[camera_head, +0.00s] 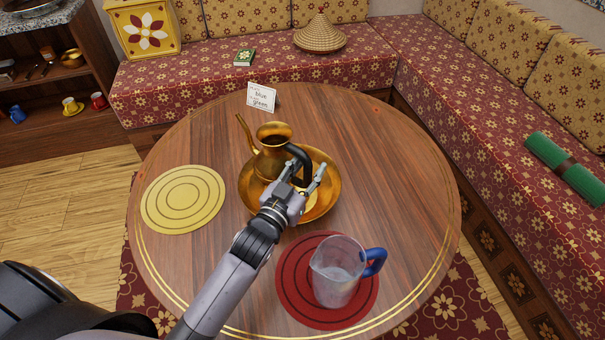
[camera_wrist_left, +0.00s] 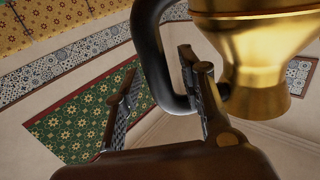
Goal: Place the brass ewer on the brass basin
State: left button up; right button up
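The brass ewer (camera_head: 268,162) is upright with its spout to the left, over the left rear part of the brass basin (camera_head: 325,204). Its base is hard to make out, so I cannot tell if it rests in the basin. My left gripper (camera_head: 308,172) is at the ewer's black handle (camera_head: 301,158). In the left wrist view, which looks upside down, the ewer (camera_wrist_left: 262,62) is at the right. The fingers of my left gripper (camera_wrist_left: 160,75) stand apart on either side of the handle (camera_wrist_left: 152,55), one inside its loop. My right gripper is out of view.
A glass jug (camera_head: 335,275) with a blue handle stands on a red mat (camera_head: 293,290) in front. A yellow mat (camera_head: 183,198) lies bare at the left. A small card (camera_head: 261,97) stands at the back of the round table (camera_head: 400,160). The table's right side is clear.

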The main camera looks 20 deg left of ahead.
pick_arm(q)
jog(key=s+a+p, duration=0.1)
jog(key=s+p, duration=0.2)
jog(key=s, duration=0.9)
jog(key=shift+a, duration=0.4)
